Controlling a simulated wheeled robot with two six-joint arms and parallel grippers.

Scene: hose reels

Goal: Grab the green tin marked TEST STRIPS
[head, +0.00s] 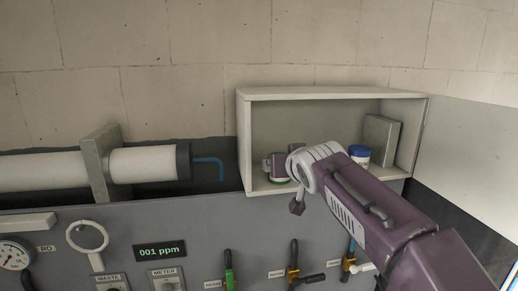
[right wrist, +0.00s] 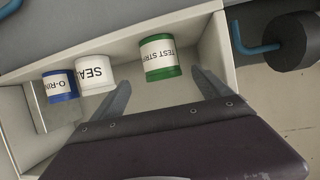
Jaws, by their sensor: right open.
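The green tin marked TEST STRIPS (right wrist: 160,57) stands in an open white cabinet, with a green rim and white label. In the head view only part of it shows, its green base (head: 281,181) peeking out beside my right wrist. My right gripper (right wrist: 163,92) is open and empty. In the right wrist view its two fingers point toward the tin, one on either side of its line and short of it, not touching. My left gripper is not in view.
A white tin marked SEA… (right wrist: 94,73) and a blue O-RING tin (right wrist: 61,85) stand beside it in the cabinet (head: 335,95). The blue tin also shows in the head view (head: 359,155). A grey block (head: 380,138) stands at the cabinet's right. A panel with valves (head: 228,268) lies below.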

